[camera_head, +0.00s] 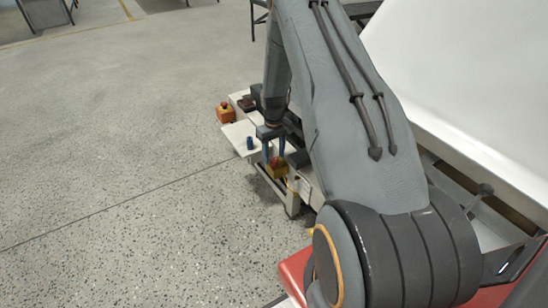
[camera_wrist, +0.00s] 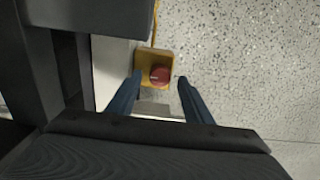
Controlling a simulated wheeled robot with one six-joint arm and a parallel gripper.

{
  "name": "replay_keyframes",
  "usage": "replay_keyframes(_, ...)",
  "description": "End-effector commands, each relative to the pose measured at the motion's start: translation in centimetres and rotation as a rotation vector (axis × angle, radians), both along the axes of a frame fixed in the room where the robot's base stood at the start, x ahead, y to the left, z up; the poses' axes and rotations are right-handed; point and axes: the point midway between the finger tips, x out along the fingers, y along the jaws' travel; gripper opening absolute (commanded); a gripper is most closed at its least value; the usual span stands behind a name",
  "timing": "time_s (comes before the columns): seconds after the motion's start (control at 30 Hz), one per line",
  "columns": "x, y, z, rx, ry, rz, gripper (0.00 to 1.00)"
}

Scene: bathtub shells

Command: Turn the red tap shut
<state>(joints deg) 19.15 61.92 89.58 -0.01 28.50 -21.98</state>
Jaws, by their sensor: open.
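A round red knob (camera_wrist: 160,75) sits on a yellow box (camera_wrist: 143,80); it looks more like a push button than a tap, and I cannot tell whether it is the red tap. In the head view the same red knob (camera_head: 277,161) and yellow box (camera_head: 278,173) show below my gripper (camera_head: 275,155). My gripper is open, with two blue fingers pointing down. In the wrist view the knob lies between the fingertips of my gripper (camera_wrist: 159,80), with a gap on each side. I cannot tell how far above it they are.
A second red-topped orange box (camera_head: 226,113) stands farther back, left of my arm. A large white shell (camera_head: 470,80) fills the right side. The speckled floor (camera_head: 110,150) at left is clear.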

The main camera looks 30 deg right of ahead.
Motion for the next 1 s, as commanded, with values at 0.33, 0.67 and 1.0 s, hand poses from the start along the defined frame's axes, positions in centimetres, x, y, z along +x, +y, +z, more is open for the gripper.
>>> replay_keyframes(0.33, 0.1, 0.0, 5.3, -0.001, -0.001, 0.001, 0.46)
replay_keyframes(0.67, 0.0, 0.0, 6.0, 0.000, 0.000, 0.001, 0.46)
replay_keyframes(1.0, 0.1, 0.1, 6.2, 0.000, -0.001, 0.001, 0.46)
